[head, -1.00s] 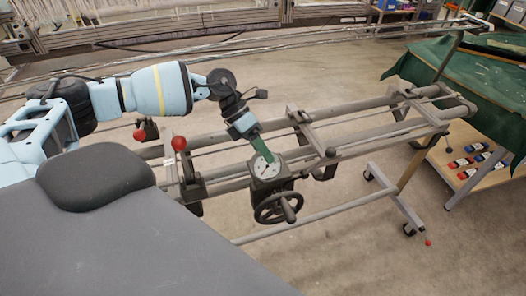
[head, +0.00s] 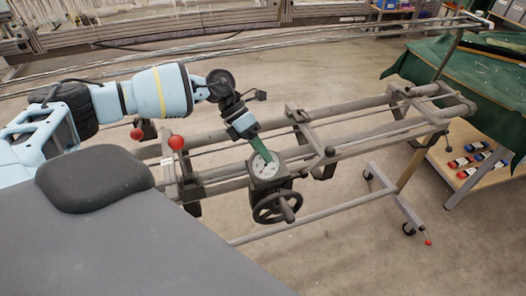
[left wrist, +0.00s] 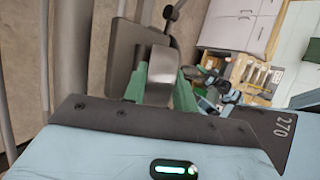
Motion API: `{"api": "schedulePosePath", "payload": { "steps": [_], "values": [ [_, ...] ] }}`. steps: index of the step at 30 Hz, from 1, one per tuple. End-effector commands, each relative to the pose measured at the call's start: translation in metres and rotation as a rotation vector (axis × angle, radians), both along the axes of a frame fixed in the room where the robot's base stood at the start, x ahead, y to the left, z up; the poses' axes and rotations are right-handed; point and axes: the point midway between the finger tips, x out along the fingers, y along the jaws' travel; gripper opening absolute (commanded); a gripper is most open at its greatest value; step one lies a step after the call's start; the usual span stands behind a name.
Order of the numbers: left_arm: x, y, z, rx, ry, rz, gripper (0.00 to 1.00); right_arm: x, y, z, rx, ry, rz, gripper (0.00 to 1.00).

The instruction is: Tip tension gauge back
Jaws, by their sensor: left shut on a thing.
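The tension gauge (head: 263,170) is a dark box with a round pale dial on top and a handwheel (head: 274,208) below it. It sits on the near rail of the grey metal frame. My left gripper (head: 266,157) comes down from the upper left, its green fingers at the dial's upper edge. In the left wrist view the green fingers (left wrist: 163,88) close around a grey rounded metal piece, which I take to be part of the gauge. The fingers hide part of the dial. I cannot tell how far the gauge is tilted. My right gripper is out of view.
Long parallel rails (head: 370,120) run right from the gauge, with clamps along them. A red ball knob (head: 176,142) stands left of the gauge. A green-covered table (head: 490,85) stands at the far right.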

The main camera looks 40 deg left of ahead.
Motion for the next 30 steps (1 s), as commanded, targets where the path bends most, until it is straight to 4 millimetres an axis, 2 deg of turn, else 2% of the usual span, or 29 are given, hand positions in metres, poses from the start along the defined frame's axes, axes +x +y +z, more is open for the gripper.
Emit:
{"api": "schedulePosePath", "payload": {
  "steps": [3, 13, 27, 28, 30],
  "values": [
    [0.003, 0.003, -0.007, -0.072, 0.057, 0.006, 0.05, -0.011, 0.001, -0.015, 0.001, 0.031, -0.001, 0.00],
    [0.008, 0.010, -0.007, -0.275, 0.198, 0.006, 0.05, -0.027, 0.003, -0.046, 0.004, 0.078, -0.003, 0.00],
    [0.010, 0.013, 0.000, -0.321, 0.225, 0.004, 0.05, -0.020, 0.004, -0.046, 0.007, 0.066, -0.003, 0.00],
    [0.010, 0.013, 0.000, -0.321, 0.225, 0.004, 0.32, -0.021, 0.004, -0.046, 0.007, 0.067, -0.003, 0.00],
    [0.010, 0.013, 0.000, -0.320, 0.225, 0.003, 0.41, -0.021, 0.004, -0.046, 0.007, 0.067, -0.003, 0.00]
  ]
}}
